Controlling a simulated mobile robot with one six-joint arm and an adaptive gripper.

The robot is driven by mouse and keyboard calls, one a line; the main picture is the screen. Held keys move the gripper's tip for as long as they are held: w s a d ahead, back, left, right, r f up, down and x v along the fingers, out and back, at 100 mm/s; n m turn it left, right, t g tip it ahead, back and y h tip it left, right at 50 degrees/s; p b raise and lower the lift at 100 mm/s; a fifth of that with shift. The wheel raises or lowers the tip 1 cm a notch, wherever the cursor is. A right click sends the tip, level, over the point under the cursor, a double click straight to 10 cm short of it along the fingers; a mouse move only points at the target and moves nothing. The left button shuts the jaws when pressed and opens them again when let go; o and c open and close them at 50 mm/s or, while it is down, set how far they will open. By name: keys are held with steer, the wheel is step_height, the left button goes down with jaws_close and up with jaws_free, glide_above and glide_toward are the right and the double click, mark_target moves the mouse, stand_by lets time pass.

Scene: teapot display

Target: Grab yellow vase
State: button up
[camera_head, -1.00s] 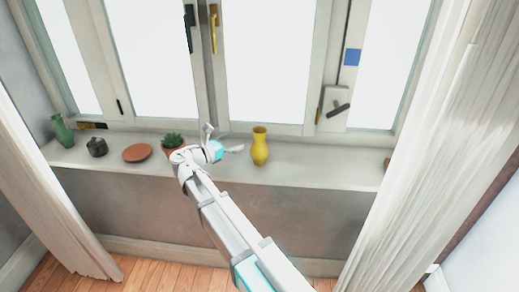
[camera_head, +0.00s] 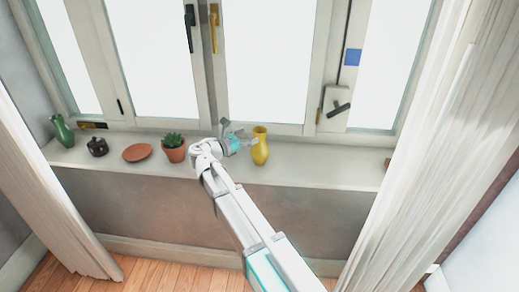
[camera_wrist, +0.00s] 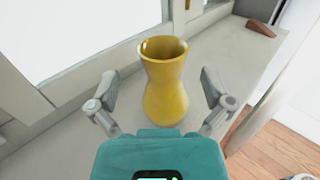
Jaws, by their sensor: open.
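The yellow vase (camera_head: 261,148) stands upright on the windowsill in the head view, right of the sill's middle. My gripper (camera_head: 240,130) is just left of it, and part of my gripper overlaps the vase's left edge in that view. In the wrist view the vase (camera_wrist: 165,85) stands straight ahead, its open mouth facing up. My gripper (camera_wrist: 162,98) is open there, with one finger on each side of the vase's line. Its fingers look apart from the vase, and nothing is held.
A potted succulent (camera_head: 173,150), a terracotta saucer (camera_head: 137,153), a dark pot (camera_head: 97,147) and a green vase (camera_head: 62,131) stand left on the sill (camera_head: 310,170). The window frame (camera_head: 285,128) rises close behind. The sill right of the yellow vase is mostly clear.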

steer(key=shift+x, duration=2.35)
steer(key=shift+s+d+f, duration=0.1)
steer(key=shift+s, duration=0.05)
steer(key=c, duration=1.2)
